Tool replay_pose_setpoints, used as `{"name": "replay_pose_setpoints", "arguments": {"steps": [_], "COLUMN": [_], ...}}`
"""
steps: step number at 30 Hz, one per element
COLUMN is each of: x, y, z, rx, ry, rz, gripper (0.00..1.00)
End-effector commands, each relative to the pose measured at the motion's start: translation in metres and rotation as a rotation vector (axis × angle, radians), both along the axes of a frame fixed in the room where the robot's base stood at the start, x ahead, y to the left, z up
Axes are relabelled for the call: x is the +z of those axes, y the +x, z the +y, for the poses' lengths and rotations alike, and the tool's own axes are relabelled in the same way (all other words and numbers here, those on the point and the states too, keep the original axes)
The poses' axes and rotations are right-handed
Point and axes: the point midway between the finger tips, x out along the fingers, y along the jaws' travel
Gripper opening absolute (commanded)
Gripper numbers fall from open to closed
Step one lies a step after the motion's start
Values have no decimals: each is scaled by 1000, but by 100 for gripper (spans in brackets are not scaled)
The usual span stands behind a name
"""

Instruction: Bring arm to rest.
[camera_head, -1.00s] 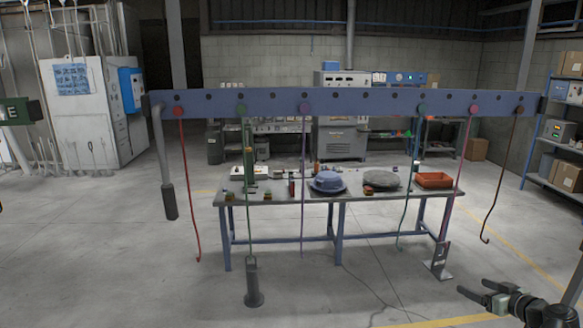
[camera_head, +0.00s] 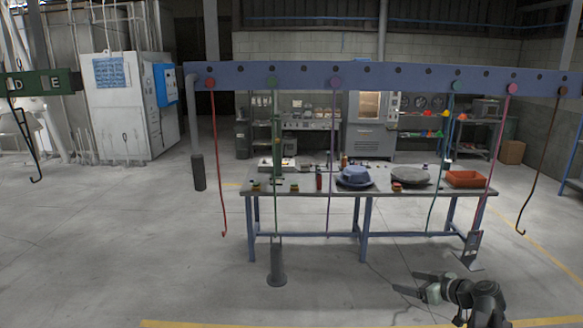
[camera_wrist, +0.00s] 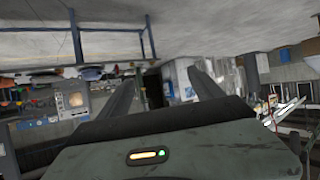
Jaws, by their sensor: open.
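My gripper (camera_head: 404,281) is at the lower right of the head view, with its fingers pointing left. It is open, and I see nothing between the fingers. It appears in front of the floor, below the workbench in the picture. In the wrist view the two dark fingers of my gripper (camera_wrist: 165,76) stand apart, with the room tilted and upside down behind them.
A blue beam (camera_head: 420,76) crosses the head view, with several coloured hooks hanging from it, including a red hook (camera_head: 217,160). The workbench (camera_head: 300,201) behind holds a blue hood (camera_head: 355,177) and an orange tray (camera_head: 465,180). Open floor lies left.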

Motion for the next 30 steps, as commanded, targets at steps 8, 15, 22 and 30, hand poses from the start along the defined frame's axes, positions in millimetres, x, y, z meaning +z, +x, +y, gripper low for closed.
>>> {"name": "replay_pose_setpoints", "arguments": {"steps": [8,15,22,30], "x": [-121,-206,-228,-229], "y": [-5,-64,-111,-125], "z": [208,294,246,231], "rx": [290,268,-158,-455], "ry": [-104,-241,-324,-254], "rz": [287,657,975,1086], "gripper": [76,76,76,76]}}
